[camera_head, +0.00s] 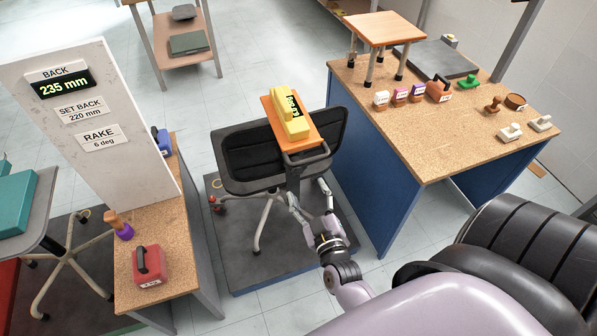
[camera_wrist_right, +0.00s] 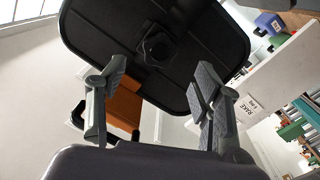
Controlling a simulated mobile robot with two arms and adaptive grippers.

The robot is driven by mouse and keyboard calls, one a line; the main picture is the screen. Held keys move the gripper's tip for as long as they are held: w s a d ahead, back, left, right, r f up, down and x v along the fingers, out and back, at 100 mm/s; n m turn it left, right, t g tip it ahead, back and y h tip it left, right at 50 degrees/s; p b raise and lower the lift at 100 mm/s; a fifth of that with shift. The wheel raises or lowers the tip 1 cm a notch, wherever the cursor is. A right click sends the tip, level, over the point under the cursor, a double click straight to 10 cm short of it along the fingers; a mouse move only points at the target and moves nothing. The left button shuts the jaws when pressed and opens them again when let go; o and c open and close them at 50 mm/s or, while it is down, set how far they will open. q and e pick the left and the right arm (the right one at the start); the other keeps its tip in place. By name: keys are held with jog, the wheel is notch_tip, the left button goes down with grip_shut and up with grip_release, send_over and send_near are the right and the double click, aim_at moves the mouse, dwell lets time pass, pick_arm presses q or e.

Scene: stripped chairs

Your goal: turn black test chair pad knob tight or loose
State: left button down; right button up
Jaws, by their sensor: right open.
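The black test chair (camera_head: 240,150) stands on a dark grey platform, its pad tilted toward my head camera. My right gripper (camera_head: 309,196) is open and empty, just on the near side of the chair. In the right wrist view the underside of the black pad (camera_wrist_right: 105,35) fills the top, with a round black knob (camera_wrist_right: 158,47) on it. The open fingers (camera_wrist_right: 160,75) are on either side below the knob, apart from it. My left gripper is not seen.
A white sign board (camera_head: 100,130) reading BACK 235 mm stands left, beside a bench with a red weight (camera_head: 149,265). A cork-topped workbench (camera_head: 400,125) with several small knobs and blocks is right. A black padded seat (camera_head: 520,250) is at lower right.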

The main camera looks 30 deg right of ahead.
aim_at(299, 171)
jog(key=b+x, duration=0.2)
jog(key=x, duration=0.6)
jog(key=shift+w+d, duration=0.1)
jog(key=shift+w, duration=0.15)
jog(key=shift+c, duration=0.6)
jog(key=c, duration=1)
jog(key=shift+c, duration=0.2)
